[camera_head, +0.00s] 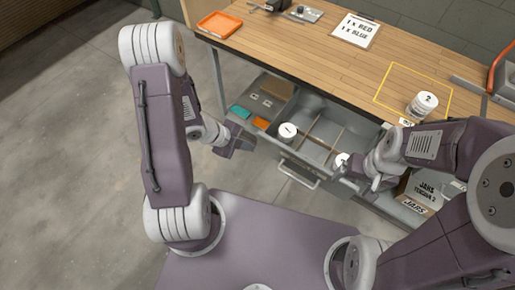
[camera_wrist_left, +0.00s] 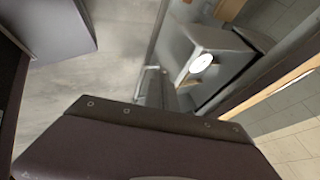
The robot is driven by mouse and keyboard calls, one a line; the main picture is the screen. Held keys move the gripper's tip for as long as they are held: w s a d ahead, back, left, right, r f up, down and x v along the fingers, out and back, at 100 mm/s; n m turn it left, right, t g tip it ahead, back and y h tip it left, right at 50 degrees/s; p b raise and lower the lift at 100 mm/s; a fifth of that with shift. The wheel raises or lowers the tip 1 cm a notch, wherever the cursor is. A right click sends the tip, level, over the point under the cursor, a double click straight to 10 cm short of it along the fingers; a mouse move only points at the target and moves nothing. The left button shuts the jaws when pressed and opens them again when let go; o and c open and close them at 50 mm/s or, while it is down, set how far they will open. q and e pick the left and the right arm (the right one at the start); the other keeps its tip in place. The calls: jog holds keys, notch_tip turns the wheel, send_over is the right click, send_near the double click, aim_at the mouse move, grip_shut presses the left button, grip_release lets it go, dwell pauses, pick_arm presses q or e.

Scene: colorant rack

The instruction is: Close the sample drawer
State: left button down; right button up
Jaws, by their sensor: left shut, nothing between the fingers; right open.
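The sample drawer (camera_head: 312,166) stands pulled out below the workbench, with a silver bar handle (camera_head: 300,178) on its front. A white-lidded jar (camera_head: 287,131) stands inside, and another white jar (camera_head: 341,160) shows near the right end, partly covered by my right gripper. My left gripper (camera_head: 240,146) is shut and empty, near the drawer's front left part; contact cannot be told. My right gripper (camera_head: 352,172) is open at the drawer's right end.
Teal (camera_head: 239,112) and orange (camera_head: 261,122) items lie at the drawer's left. The wooden bench top (camera_head: 310,60) holds an orange tray (camera_head: 219,24), a sign (camera_head: 357,28) and a jar marked 2 (camera_head: 424,104). A jars box (camera_head: 415,203) is at right. The floor at left is clear.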

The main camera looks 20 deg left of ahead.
pick_arm(q)
jog(key=s+a+f+n, duration=0.1)
jog(key=s+f, duration=0.1)
jog(key=b, duration=0.2)
send_near(273, 153)
notch_tip(273, 153, down, 4)
jog(key=s, duration=0.3)
jog(key=shift+w+d+f, duration=0.1)
jog(key=shift+w+d, duration=0.3)
jog(key=shift+w, duration=0.35)
jog(key=shift+w+d, duration=0.4)
jog(key=shift+w, duration=0.4)
jog(key=shift+w+d+f, duration=0.1)
jog(key=shift+w+d, duration=0.3)
jog(key=shift+w, duration=0.35)
jog(key=shift+r, duration=0.1)
